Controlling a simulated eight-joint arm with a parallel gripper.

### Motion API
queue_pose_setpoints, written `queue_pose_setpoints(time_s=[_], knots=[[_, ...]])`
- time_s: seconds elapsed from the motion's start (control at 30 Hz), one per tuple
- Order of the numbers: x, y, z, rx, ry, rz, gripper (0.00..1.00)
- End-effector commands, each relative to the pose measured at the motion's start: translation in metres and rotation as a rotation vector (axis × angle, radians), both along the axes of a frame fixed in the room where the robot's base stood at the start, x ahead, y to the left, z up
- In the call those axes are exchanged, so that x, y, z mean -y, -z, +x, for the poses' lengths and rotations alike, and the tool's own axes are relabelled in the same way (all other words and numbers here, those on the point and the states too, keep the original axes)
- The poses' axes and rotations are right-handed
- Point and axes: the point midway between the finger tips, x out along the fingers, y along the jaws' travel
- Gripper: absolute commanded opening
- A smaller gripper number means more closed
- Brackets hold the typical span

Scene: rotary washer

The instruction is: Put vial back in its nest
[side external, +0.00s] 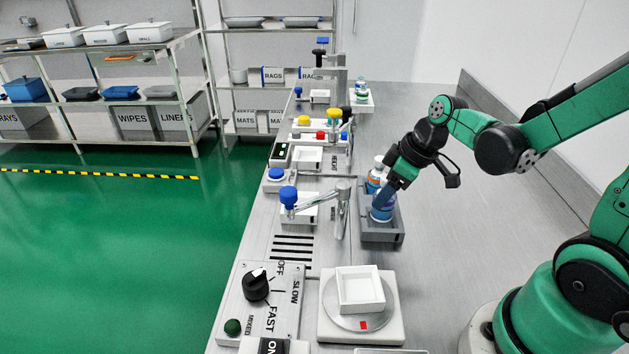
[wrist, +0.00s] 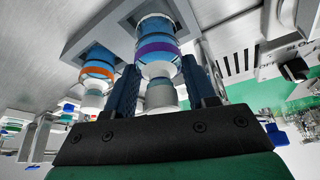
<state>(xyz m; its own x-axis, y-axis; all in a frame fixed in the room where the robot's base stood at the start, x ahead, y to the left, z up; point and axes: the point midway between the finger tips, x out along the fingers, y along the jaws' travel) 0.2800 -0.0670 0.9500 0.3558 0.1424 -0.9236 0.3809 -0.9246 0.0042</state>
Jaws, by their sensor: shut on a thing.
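My gripper (side external: 386,190) points down over the grey rack (side external: 378,238) and is shut on a blue vial (side external: 381,212) with a purple band. In the wrist view the fingers (wrist: 162,80) stand on either side of this purple-banded vial (wrist: 157,48), whose grey cap end faces my palm. The vial's far end is at the front part of the rack; I cannot tell whether it is fully seated. A second vial (side external: 376,174) with an orange band stands in the rack behind it, and also shows beside my finger in the wrist view (wrist: 97,72).
A rotary plate with a white square tray (side external: 361,289) stands in front of the rack. A tap with a blue knob (side external: 289,197) is left of the rack. A panel with a black dial (side external: 256,285) is at the front left. The bench right of the rack is clear.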

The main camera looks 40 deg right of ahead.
Motion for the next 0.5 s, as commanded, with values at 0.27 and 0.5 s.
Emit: queue_pose_setpoints(time_s=[0.27, 0.5], knots=[[0.0, 0.018, -0.001, 0.0, 0.0, 0.0, 0.0], [0.0, 0.018, -0.001, 0.0, 0.0, 0.0, 0.0]])
